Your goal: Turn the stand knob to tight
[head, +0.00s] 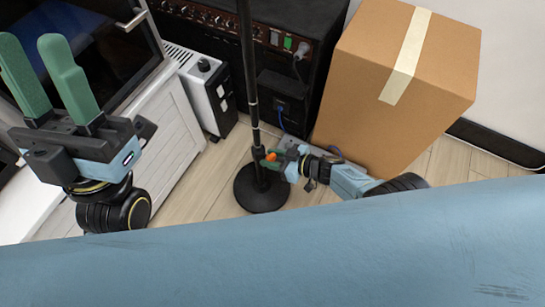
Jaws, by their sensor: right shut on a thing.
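The black stand (251,88) rises upright from a round black base (262,191) on the floor. An orange knob part (271,157) shows at a collar low on its pole. My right gripper (269,159) comes in from the right and is shut on this knob. Its fingers largely hide the knob, and I cannot tell the knob's marking or how tight it is. My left gripper (42,72) is raised at the left, its two green fingers apart, with nothing between them, away from the stand.
A cardboard box (390,90) stands right of the pole, close behind my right arm. A black amplifier (285,60) with cables is behind the pole. A white heater (203,90) and white cabinet (165,145) are on the left. Some wooden floor (215,180) is clear around the base.

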